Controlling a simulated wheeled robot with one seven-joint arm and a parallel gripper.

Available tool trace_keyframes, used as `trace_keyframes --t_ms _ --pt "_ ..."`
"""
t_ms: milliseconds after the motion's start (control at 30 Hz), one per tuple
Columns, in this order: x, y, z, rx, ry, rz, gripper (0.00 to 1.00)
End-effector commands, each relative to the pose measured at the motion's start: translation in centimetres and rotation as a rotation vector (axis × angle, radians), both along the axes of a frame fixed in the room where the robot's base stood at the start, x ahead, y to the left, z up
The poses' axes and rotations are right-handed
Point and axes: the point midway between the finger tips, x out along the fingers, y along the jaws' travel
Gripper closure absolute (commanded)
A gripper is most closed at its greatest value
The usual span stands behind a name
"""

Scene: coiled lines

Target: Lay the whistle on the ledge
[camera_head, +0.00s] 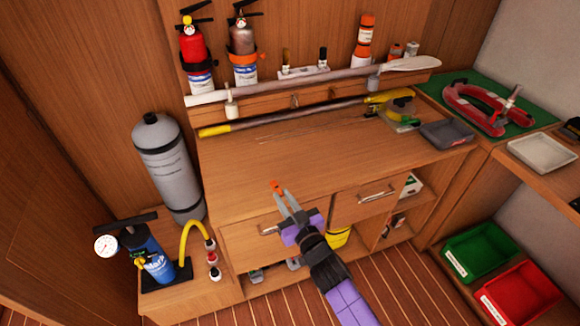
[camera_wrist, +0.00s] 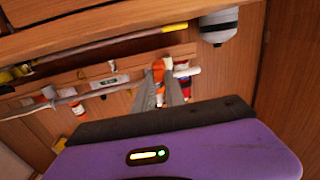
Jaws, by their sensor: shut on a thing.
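A small orange whistle (camera_head: 276,186) is between the fingertips of my gripper (camera_head: 281,194), which is shut on it. They appear over the front part of the wooden counter; the height above it is hard to tell. In the wrist view the whistle (camera_wrist: 158,70) shows as an orange piece at the ends of the grey fingers (camera_wrist: 165,88). A raised wooden ledge (camera_head: 268,105), which I take as the task's ledge, runs along the back of the counter. The whistle is apart from it, on the near side.
A red extinguisher (camera_head: 193,48), a brown one (camera_head: 243,52) and an orange-white canister (camera_head: 364,40) stand along the ledge. A pale oar (camera_head: 300,82) runs along its front. A yellow-ended pole (camera_head: 290,117) lies before it. The counter's middle (camera_head: 290,155) is clear. A grey tank (camera_head: 168,165) stands left.

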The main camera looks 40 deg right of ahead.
Motion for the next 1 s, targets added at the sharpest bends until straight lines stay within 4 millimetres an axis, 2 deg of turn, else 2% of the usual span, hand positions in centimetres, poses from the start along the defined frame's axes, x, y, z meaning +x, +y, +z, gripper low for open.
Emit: trace_keyframes --t_ms 33,100,300,400,500,633,867,1000 --pt "1.6 -1.5 2.6 -0.004 -0.008 -0.026 1.0" --pt "3.2 -3.3 4.9 -0.001 -0.011 -0.063 1.0" --pt "6.3 -7.6 10.4 0.011 -0.02 -0.151 1.0" --pt "7.1 -9.0 12.1 0.017 -0.022 -0.182 1.0" --pt "7.6 -9.8 13.1 0.022 -0.025 -0.2 1.0" --pt "7.7 -10.1 13.4 0.023 -0.024 -0.209 1.0" --pt "7.7 -10.1 13.4 0.023 -0.024 -0.208 1.0" --pt "7.0 -10.5 12.4 0.022 -0.023 -0.209 1.0"
